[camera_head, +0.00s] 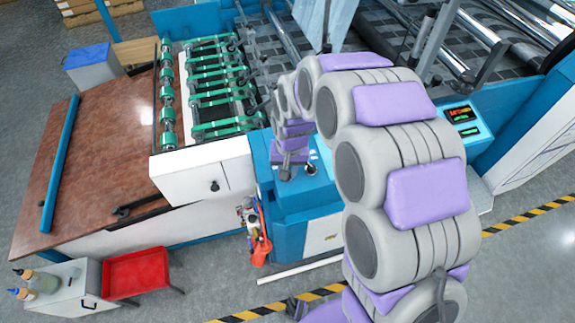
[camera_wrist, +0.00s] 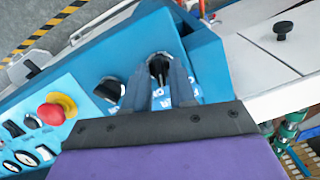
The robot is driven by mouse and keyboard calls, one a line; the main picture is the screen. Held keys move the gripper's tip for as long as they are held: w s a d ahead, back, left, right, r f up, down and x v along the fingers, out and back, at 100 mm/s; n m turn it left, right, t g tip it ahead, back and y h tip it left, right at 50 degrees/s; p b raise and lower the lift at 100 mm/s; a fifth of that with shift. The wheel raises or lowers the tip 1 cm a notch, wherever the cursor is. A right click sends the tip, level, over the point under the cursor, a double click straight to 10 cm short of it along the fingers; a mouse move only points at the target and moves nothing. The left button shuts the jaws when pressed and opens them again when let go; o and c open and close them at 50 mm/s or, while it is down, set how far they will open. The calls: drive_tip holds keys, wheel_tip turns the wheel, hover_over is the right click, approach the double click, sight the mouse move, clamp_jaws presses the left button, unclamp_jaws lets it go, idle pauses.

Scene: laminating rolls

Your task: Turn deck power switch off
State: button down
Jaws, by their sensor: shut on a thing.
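In the wrist view, a black rotary switch (camera_wrist: 159,67) stands on a blue panel (camera_wrist: 200,75) with white lettering partly hidden by my fingers. My gripper (camera_wrist: 158,73) has its two grey fingers on either side of this switch, closed on its knob. Whether this is the deck power switch cannot be read from the lettering. In the head view, my gripper (camera_head: 290,172) is low over the blue control panel (camera_head: 318,190) at the machine's front; the switch is hidden there by my arm.
Left of the held switch are another black knob (camera_wrist: 108,89), a red emergency button (camera_wrist: 57,108) and several dials. A white cabinet (camera_head: 205,170) adjoins the panel. A red stool (camera_head: 135,272) and an orange-red object (camera_head: 260,250) stand in front.

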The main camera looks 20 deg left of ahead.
drive_tip(key=n+p, duration=0.3)
drive_tip(key=n, duration=0.1)
drive_tip(key=shift+s+n+h, duration=0.15)
drive_tip(key=shift+n+h, duration=0.15)
drive_tip(key=shift+h, duration=0.1)
drive_tip(key=n+t+p, duration=0.1)
drive_tip(key=n+p, duration=0.1)
drive_tip(key=n, duration=0.2)
drive_tip(key=shift+s+f+p, duration=0.1)
drive_tip(key=shift+f+p, duration=0.05)
drive_tip(key=shift+p, duration=0.25)
drive_tip(key=c, duration=1.2)
unclamp_jaws()
drive_tip(key=shift+a+f, duration=0.1)
drive_tip(key=shift+a, duration=0.05)
drive_tip(key=shift+r, duration=0.2)
wheel_tip(320, 180, up, 17)
drive_tip(key=s+a+p, duration=0.1)
drive_tip(key=p, duration=0.1)
drive_tip(key=shift+a, duration=0.15)
drive_tip(key=shift+s, duration=0.1)
